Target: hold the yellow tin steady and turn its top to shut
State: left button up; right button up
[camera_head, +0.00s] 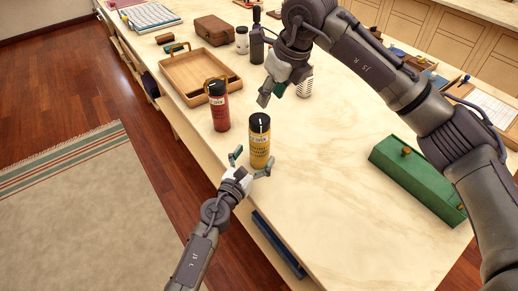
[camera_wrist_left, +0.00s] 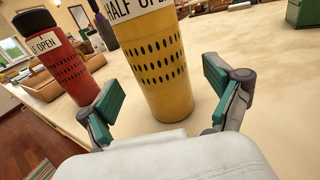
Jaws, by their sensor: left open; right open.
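The yellow tin (camera_head: 260,148) stands upright near the table's left edge, with a black top (camera_head: 260,122) that bears a white mark. In the left wrist view the yellow tin (camera_wrist_left: 160,72) carries a label reading "HALF OPEN". My left gripper (camera_head: 249,165) is open, its fingers spread to either side of the tin's lower part; I cannot tell that either touches it. It also shows in the left wrist view (camera_wrist_left: 160,108). My right gripper (camera_head: 271,95) is open and empty, above the table behind the tin and apart from it.
A red tin (camera_head: 219,108) with a similar label stands close behind and left. A wooden tray (camera_head: 188,92), a dark bottle (camera_head: 257,48) and a brown case (camera_head: 212,30) lie further back. A green box (camera_head: 412,178) sits at right. The tabletop between is clear.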

aim_at(255, 156)
pick_arm(q)
jog(key=shift+x, duration=1.05)
jog(key=shift+w+d, duration=0.2)
jog(key=shift+w, duration=0.25)
jog(key=shift+c, duration=0.3)
jog(key=c, duration=1.4)
